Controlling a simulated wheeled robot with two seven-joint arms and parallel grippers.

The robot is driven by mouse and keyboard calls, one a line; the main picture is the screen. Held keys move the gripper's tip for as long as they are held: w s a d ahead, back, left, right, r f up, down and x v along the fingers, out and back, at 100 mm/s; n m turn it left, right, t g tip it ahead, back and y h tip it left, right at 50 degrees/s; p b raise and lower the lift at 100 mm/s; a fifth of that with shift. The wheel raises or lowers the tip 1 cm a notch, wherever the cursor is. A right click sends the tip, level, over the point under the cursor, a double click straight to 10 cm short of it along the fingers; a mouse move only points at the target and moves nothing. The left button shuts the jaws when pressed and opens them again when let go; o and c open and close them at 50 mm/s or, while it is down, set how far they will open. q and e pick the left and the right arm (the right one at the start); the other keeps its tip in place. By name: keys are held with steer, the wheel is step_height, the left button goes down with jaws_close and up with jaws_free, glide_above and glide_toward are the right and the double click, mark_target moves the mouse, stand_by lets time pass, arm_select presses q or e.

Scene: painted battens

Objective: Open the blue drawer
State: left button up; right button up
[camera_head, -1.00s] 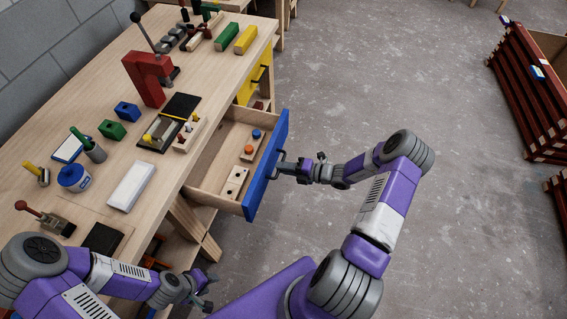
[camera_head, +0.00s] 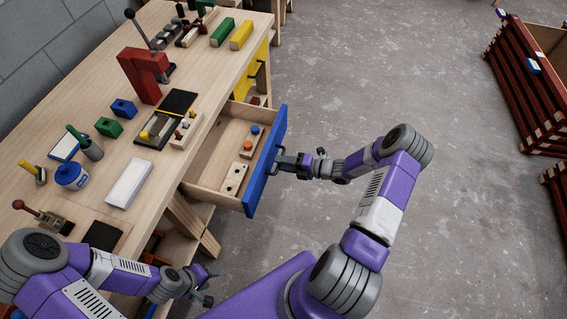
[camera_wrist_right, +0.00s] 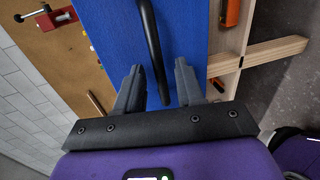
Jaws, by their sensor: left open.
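The blue drawer (camera_head: 267,160) stands pulled well out from the bench side, its inside visible in the head view. Its blue front also fills the middle of the right wrist view (camera_wrist_right: 195,30). The dark bar handle (camera_wrist_right: 151,45) runs between the two fingers of my right gripper (camera_wrist_right: 158,85). A gap shows beside the bar, so the fingers look open around it, not clamped. In the head view my right gripper (camera_head: 283,163) is at the drawer front. My left gripper (camera_head: 208,285) is open and empty, low beside the bench's near end.
Wooden blocks with holes (camera_head: 234,180) and an orange knob lie in the drawer. The bench top (camera_head: 75,110) carries a red press (camera_head: 140,78) and several small items. Clear floor (camera_head: 370,70) lies right of the drawer.

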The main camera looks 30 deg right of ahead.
steer(key=p+v, duration=0.1)
steer(key=v, duration=0.6)
steer(key=shift+s, duration=0.15)
steer(key=shift+d, duration=0.1)
steer(key=s+a+f+m+g+h, duration=0.3)
steer(key=s+a+m+g, duration=0.2)
steer(key=a+m, duration=0.7)
steer(key=s+a+f+m+g+h, duration=0.3)
steer(key=s+a+m+g, duration=0.3)
steer(key=s+a+m, duration=0.3)
steer(key=a+f+m, duration=0.1)
steer(key=a+m, duration=0.3)
steer(key=m, duration=0.3)
steer(key=shift+a+f+m, duration=0.3)
steer(key=shift+f+m, duration=0.05)
steer(key=shift+m, duration=0.05)
